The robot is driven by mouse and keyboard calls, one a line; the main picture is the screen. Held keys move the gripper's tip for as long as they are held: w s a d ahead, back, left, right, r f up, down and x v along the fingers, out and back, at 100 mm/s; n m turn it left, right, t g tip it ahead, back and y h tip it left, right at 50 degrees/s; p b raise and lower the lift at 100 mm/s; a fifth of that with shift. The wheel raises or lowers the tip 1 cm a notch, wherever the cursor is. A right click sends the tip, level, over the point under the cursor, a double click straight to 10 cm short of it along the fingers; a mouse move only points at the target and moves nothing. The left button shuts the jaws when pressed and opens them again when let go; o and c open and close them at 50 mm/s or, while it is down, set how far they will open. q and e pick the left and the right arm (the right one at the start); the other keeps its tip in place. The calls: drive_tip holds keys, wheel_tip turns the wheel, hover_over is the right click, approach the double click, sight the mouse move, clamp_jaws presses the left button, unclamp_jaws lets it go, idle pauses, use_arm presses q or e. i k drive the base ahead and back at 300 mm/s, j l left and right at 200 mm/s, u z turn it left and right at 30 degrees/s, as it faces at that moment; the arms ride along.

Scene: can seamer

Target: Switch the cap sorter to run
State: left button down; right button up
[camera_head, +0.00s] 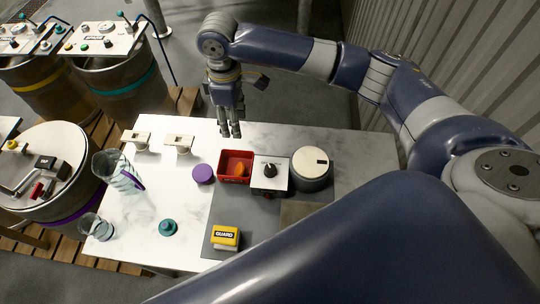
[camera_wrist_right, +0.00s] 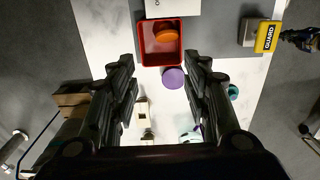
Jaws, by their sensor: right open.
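A small box with a white top and a black knob (camera_head: 270,171), which looks like the cap sorter's switch, stands on the grey mat. The knob's setting is too small to read. A round grey drum with a white lid (camera_head: 312,163) is right beside it. My right gripper (camera_head: 231,133) is open and empty above the back of the table, up and left of the knob; its fingers (camera_wrist_right: 160,75) frame the right wrist view. Only the white panel's edge (camera_wrist_right: 172,8) shows there. A dark gripper-like part at that view's right edge may be my left gripper; its fingers are unclear.
A red bin (camera_head: 223,166) with an orange piece touches or nearly touches the knob box. Steel drums stand left.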

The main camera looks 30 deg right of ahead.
sight(270, 171)
drive_tip(key=k+j, duration=0.2)
drive_tip(key=k, duration=0.3)
drive_tip(key=k+j, duration=0.2)
drive_tip(key=k, duration=0.25)
drive_tip(key=k+j, duration=0.2)
drive_tip(key=k, duration=0.3)
